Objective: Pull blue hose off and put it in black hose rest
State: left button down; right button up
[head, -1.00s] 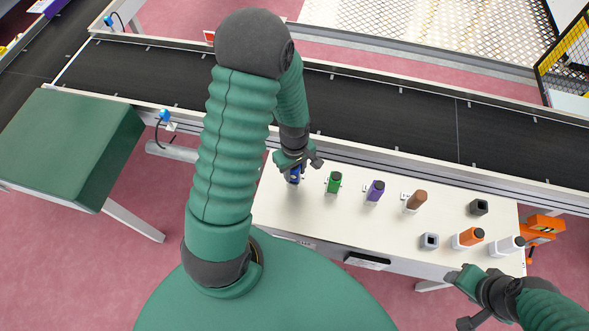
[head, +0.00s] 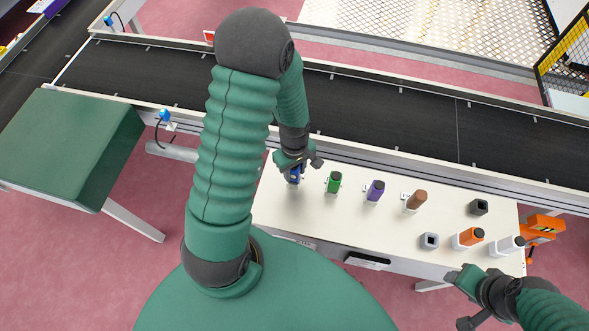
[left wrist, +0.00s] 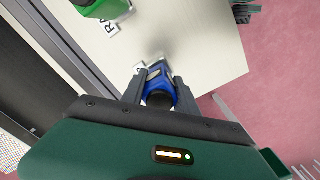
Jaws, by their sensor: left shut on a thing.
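The blue hose (head: 295,175) is at the left end of the white table, mostly covered by my left gripper (head: 297,165) in the head view. In the left wrist view the left gripper (left wrist: 160,88) is shut on the blue hose (left wrist: 160,80), with a finger on each side of it. The hose's lower end is blurred, and I cannot tell whether it is seated or lifted. The black hose rest (head: 479,207) stands empty-looking at the right part of the table. My right gripper (head: 462,302) is open and empty, in front of the table's right end.
A green hose (head: 334,182), purple hose (head: 375,191) and brown hose (head: 416,201) stand in a row right of the blue one. A grey rest (head: 430,241), orange hose (head: 471,237) and white hose (head: 507,246) stand at front right. A conveyor (head: 400,119) runs behind.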

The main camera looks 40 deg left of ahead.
dwell(0.4)
pick_arm(q)
notch_tip(320, 180, up, 2)
jog(key=shift+r+p, duration=0.25)
jog(key=shift+p, duration=1)
